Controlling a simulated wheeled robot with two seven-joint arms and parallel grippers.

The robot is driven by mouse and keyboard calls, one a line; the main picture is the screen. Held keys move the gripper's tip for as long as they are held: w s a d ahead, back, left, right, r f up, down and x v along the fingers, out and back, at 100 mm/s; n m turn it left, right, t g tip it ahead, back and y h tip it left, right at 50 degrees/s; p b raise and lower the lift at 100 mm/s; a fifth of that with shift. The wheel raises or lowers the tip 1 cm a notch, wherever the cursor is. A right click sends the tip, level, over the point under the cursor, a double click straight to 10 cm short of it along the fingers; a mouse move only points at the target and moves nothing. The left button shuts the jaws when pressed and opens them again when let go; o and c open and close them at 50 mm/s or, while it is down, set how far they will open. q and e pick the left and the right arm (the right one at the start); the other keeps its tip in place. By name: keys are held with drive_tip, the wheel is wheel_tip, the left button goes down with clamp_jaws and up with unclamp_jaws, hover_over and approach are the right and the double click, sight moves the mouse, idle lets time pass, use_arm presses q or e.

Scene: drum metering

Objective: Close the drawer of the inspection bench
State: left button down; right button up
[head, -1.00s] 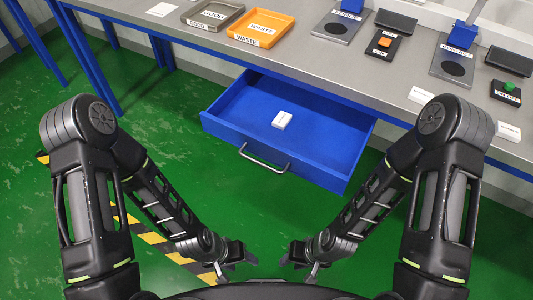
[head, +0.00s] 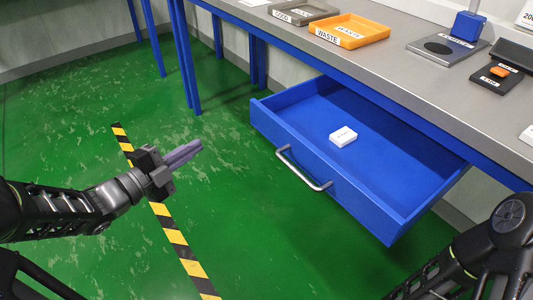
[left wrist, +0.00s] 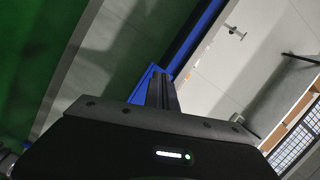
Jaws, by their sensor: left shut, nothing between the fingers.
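The blue drawer (head: 345,190) of the inspection bench (head: 420,85) stands pulled out, with a small white labelled box (head: 343,137) inside it. Its grey bar handle (head: 303,170) is on the front panel. My left gripper (head: 198,147) is shut and empty, left of the drawer front and apart from the handle, with its fingers pointing right. In the left wrist view the shut fingers (left wrist: 162,92) show with a bit of blue behind them. My right gripper is out of view; only part of my right arm shows at the lower right.
On the bench top are a grey tray (head: 303,12), an orange waste tray (head: 352,32), a grey plate with a blue block (head: 468,26) and a dark unit with an orange button (head: 499,71). Blue bench legs (head: 188,60) stand at the back left. The green floor before the drawer is clear.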

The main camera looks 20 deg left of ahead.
sight(270, 129)
use_arm(q)
drive_tip(key=s+d+r+m+g+h, duration=0.1)
drive_tip(key=s+d+r+m+h, duration=0.1)
drive_tip(key=m, duration=0.5)
drive_tip(key=s+d+h, duration=0.1)
drive_tip(key=d+h, duration=0.1)
drive_tip(key=d, duration=0.1)
drive_tip(key=shift+s+g, duration=0.4)
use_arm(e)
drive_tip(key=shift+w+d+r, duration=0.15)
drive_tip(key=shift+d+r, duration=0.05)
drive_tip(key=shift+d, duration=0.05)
use_arm(q)
drive_tip(key=shift+w+d+f, duration=0.1)
drive_tip(key=shift+d, duration=0.1)
